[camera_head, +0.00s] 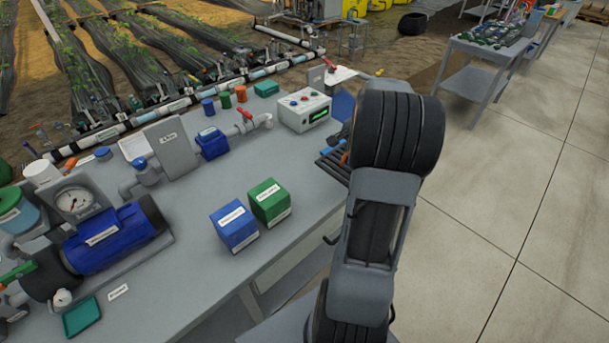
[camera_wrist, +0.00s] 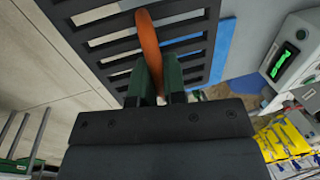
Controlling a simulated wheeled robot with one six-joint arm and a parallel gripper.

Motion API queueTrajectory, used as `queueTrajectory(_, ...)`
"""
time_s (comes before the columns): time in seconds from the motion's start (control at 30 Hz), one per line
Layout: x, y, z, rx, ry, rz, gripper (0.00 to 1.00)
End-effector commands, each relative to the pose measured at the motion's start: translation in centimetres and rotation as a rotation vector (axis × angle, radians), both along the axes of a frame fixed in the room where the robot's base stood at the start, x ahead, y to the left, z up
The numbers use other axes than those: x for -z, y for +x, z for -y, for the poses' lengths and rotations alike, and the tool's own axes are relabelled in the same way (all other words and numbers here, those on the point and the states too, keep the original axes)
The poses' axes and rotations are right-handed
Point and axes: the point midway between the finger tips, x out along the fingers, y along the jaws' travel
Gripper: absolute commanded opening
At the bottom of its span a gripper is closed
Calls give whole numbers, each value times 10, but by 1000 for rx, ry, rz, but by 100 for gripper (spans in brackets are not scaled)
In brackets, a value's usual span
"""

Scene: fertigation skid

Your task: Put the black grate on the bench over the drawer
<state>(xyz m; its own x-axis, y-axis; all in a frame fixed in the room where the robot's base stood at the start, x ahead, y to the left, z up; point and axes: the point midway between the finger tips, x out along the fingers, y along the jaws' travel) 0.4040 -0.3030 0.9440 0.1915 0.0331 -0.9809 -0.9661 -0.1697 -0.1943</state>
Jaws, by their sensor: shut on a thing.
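The black grate (camera_wrist: 110,42) is a slotted panel with an orange loop handle (camera_wrist: 148,50). In the wrist view my gripper (camera_wrist: 160,82) has its green fingers closed around the lower end of that handle. In the head view, part of the grate (camera_head: 333,164) shows beside my arm at the right end of the grey bench (camera_head: 185,262); my arm hides the rest and my gripper. I cannot tell whether the grate touches the bench. The drawer front (camera_head: 300,272) is below the bench's front edge, with a dark handle near my arm.
A control box (camera_head: 304,110) with a green display stands behind the grate. Green (camera_head: 269,202) and blue (camera_head: 234,226) boxes stand near the front edge. A pump (camera_head: 105,240) and pipework fill the left. Bench top between the boxes and the grate is clear.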

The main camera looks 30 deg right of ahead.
Motion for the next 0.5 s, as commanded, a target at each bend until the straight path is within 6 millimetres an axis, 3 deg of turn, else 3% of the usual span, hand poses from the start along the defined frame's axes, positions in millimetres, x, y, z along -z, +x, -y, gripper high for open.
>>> queueTrajectory(0.2,24,41,-39,-7,1,-2,0)
queueTrajectory(0.5,67,67,-63,-5,1,-1,0)
